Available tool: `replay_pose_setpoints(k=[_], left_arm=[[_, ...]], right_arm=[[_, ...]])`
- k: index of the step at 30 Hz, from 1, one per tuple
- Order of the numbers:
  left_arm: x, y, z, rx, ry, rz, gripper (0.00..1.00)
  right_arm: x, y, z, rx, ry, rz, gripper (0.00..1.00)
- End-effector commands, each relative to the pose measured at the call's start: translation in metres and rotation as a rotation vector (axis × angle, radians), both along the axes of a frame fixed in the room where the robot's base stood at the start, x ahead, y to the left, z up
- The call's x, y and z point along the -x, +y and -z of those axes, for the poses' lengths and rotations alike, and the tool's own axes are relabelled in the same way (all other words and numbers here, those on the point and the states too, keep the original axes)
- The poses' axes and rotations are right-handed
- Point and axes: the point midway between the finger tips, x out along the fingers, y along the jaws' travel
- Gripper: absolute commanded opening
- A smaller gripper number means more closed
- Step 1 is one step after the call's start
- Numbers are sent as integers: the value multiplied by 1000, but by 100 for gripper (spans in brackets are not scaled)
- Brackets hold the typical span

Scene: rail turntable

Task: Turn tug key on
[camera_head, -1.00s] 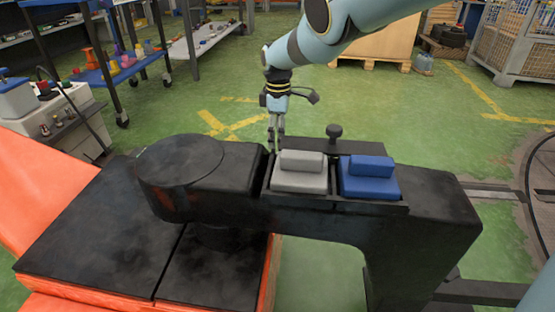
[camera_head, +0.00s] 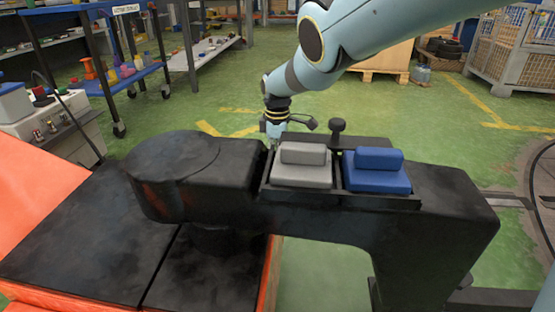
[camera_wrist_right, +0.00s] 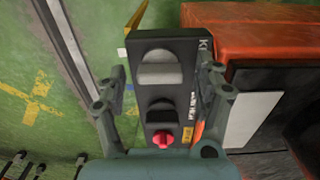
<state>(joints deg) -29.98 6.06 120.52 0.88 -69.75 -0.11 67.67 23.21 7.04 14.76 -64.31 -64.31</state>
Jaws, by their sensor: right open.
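The tug's dark control panel (camera_wrist_right: 178,88) shows in the right wrist view. It carries a large grey knob (camera_wrist_right: 158,68) at the top beside partly hidden lettering that starts with K, a black knob (camera_wrist_right: 161,113) below it, and a small red knob (camera_wrist_right: 163,139) at the bottom. My right gripper (camera_wrist_right: 162,80) is open, its fingers on either side of the panel and apart from the knobs. In the head view the right gripper (camera_head: 275,128) is low behind the tug's black console (camera_head: 215,190), its fingertips hidden. My left gripper is not in view.
A grey block (camera_head: 302,170) and a blue block (camera_head: 377,175) sit in trays on the console, with a black knob (camera_head: 338,126) behind them. The orange tug body (camera_wrist_right: 255,40) lies beside the panel. Green floor (camera_head: 215,105) is free behind the console.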

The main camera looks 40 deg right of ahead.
Motion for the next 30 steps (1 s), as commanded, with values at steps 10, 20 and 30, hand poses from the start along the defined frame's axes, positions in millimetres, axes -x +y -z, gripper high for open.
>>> replay_pose_setpoints(k=[10,20,30], left_arm=[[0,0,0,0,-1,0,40],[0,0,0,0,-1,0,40],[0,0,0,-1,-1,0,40]], right_arm=[[0,0,0,0,0,0,31],[0,0,0,1,1,10,13],[0,0,0,-1,1,167,13]])
